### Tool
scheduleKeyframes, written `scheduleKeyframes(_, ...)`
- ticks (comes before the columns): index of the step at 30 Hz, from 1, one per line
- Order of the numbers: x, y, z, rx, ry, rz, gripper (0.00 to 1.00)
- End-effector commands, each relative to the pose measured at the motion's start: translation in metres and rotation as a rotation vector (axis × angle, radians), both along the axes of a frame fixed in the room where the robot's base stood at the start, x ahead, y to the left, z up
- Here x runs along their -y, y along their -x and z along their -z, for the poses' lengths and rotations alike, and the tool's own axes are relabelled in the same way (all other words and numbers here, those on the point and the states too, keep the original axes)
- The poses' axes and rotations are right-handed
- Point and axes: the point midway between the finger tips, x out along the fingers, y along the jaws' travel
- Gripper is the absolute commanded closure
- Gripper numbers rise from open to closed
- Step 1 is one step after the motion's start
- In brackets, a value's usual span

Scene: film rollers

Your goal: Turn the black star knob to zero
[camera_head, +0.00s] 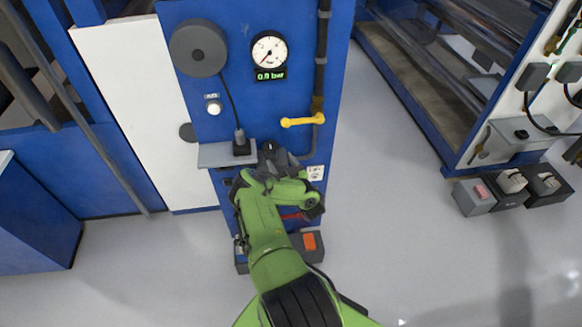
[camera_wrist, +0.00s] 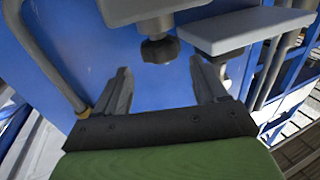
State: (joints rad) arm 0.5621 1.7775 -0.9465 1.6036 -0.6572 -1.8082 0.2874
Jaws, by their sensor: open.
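The black star knob (camera_wrist: 160,50) shows in the wrist view on a short stem below a grey block. My gripper (camera_wrist: 160,66) is open, with one finger on each side of the knob and a gap to both. I cannot tell how far the fingertips are from it in depth. In the head view my gripper (camera_head: 272,155) is at the blue panel, just right of a grey shelf, and the knob cannot be made out there. The round gauge (camera_head: 269,50) has a red needle pointing lower left, and the display (camera_head: 270,75) below it reads 0.0 bar.
The grey shelf (camera_head: 214,155) carries a black connector (camera_head: 241,146) with a cable. A yellow handle (camera_head: 303,121) sticks out above right of my gripper. A box with an orange-red switch (camera_head: 310,242) sits below.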

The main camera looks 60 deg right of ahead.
Motion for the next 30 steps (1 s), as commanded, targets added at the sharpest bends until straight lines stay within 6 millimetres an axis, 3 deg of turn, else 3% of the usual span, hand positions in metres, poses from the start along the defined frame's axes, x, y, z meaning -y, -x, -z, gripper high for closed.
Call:
scheduleKeyframes(1, -0.005, 0.011, -0.009, -0.005, -0.003, 0.003, 0.29)
scheduleKeyframes(6, -0.023, 0.042, -0.009, -0.006, -0.002, 0.002, 0.29)
scheduleKeyframes(12, -0.033, 0.060, -0.003, 0.000, 0.000, 0.005, 0.29)
scheduleKeyframes(30, -0.035, 0.063, 0.000, -0.001, 0.000, 0.001, 0.29)
